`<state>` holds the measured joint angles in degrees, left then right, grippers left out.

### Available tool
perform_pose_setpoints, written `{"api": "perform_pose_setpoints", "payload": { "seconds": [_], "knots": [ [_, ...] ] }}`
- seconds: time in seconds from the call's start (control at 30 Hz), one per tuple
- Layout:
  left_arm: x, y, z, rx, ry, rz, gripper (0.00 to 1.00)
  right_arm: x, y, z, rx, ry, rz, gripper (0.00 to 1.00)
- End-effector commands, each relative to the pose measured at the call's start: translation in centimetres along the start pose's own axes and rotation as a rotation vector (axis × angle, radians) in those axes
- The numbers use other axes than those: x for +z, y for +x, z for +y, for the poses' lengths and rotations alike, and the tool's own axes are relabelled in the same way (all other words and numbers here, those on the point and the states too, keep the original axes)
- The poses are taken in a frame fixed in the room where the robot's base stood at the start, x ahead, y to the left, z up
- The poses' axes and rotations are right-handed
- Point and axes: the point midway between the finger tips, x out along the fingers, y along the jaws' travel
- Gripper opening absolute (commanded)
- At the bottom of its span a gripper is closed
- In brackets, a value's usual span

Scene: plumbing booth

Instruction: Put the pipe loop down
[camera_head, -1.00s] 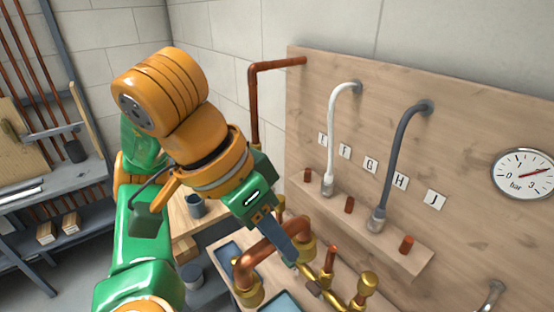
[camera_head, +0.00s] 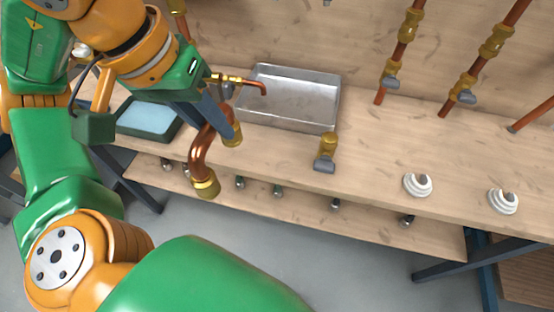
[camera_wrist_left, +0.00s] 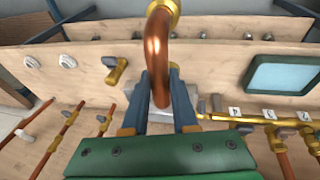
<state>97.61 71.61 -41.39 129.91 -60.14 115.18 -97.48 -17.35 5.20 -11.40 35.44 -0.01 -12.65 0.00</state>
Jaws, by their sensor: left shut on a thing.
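The pipe loop (camera_head: 197,152) is a bent copper pipe with brass end fittings. My left gripper (camera_head: 216,122) is shut on it and holds it at the front part of the workbench. One brass end (camera_head: 207,187) hangs low, over the bench's front edge in the head view. In the left wrist view the loop (camera_wrist_left: 157,55) passes between the two fingers of the left gripper (camera_wrist_left: 160,92), with one brass end at the top. I cannot tell whether the loop touches the bench. My right gripper is not in view.
A metal tray (camera_head: 290,98) stands behind the loop, with a brass tap and copper spout at its left. A blue tray (camera_head: 147,118) is to the left. A brass valve (camera_head: 327,150) and two white rolls (camera_head: 417,184) lie to the right. Bare bench (camera_head: 375,150) lies between.

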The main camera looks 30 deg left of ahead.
Motion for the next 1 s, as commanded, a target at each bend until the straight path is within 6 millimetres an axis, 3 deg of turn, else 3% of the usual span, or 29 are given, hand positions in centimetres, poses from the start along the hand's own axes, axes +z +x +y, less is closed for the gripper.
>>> {"api": "perform_pose_setpoints", "payload": {
  "seconds": [0.23, 0.4, 0.6, 0.73, 1.0],
  "knots": [
    [-6.6, 5.9, 0.1, 0.000, -0.001, -0.012, 0.00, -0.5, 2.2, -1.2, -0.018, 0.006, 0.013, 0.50],
    [-8.6, 9.7, -0.4, -0.003, 0.000, -0.005, 0.00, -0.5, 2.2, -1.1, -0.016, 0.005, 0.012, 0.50],
    [-9.8, 12.5, -0.7, -0.004, 0.001, -0.005, 0.00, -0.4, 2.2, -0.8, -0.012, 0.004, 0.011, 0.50],
    [-9.2, 14.6, -1.2, -0.003, 0.002, -0.003, 0.00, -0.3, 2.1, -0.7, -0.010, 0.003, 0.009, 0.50],
    [-9.1, 14.9, -1.2, 0.000, 0.002, 0.000, 0.00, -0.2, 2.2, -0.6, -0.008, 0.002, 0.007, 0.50]
  ]
}}
